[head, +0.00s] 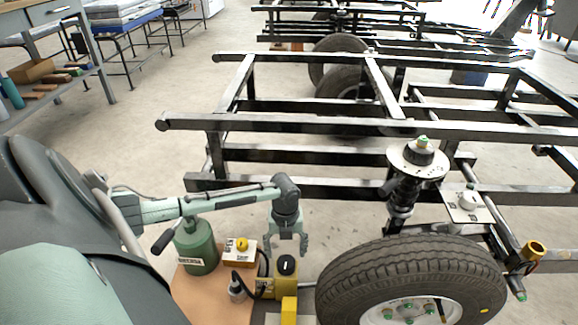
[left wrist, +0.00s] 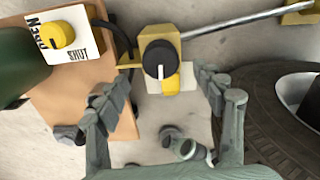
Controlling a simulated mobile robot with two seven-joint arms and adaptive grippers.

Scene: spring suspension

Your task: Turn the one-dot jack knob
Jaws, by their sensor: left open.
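The yellow jack (head: 278,289) stands on the floor left of the tyre, with a round black knob (head: 286,265) on top. In the left wrist view the black knob (left wrist: 160,58) has a pale pointer mark and sits on the yellow body. I cannot make out any dots on it. My left gripper (head: 290,240) points down just above the knob. Its fingers (left wrist: 161,88) are spread, with nothing between them, and the knob shows just beyond the gap between the fingertips. My right gripper is in neither view.
A white plate (head: 231,258) with a yellow knob (head: 242,244) and a green cylinder (head: 201,249) stand on the brown board left of the jack. The tyre (head: 345,275) is close on the right. The black frame (head: 330,156) lies behind. A metal bar (left wrist: 240,22) runs from the jack.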

